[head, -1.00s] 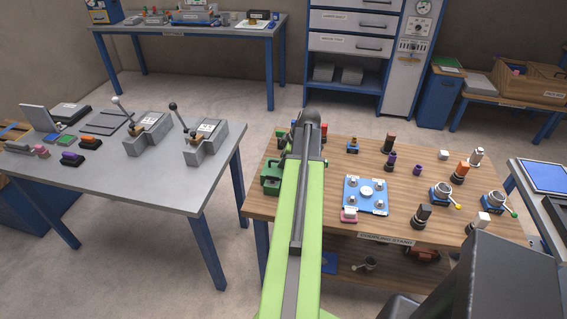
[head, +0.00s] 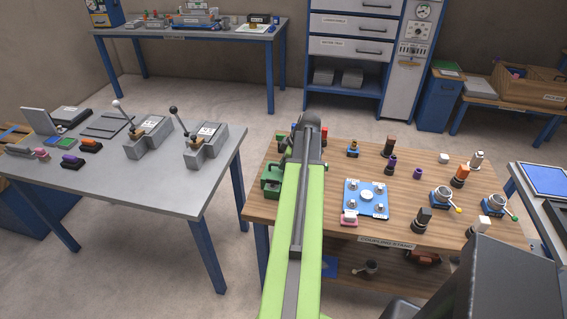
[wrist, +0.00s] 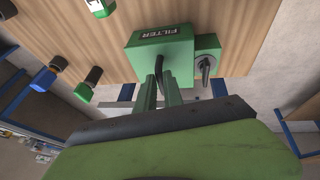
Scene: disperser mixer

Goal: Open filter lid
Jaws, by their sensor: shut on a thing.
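The green filter box (wrist: 146,63), with a "FILTER" label on its lid (wrist: 172,33), stands on the wooden table in the wrist view. A dark curved handle (wrist: 160,66) comes off its near side. My gripper (wrist: 160,88) is shut on this handle, with its two green fingers close against the box. A green block with a dark lever (wrist: 205,66) sits at the box's right side. In the head view the green filter (head: 271,178) shows only partly at the table's left edge. My arm hides the rest and the gripper. The lid looks closed.
The coupling stand table (head: 330,225) carries a blue plate (head: 377,208), several dark and coloured pegs, and two valves (head: 443,198) right of my arm. A grey table (head: 180,185) stands to the left, with a floor gap between.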

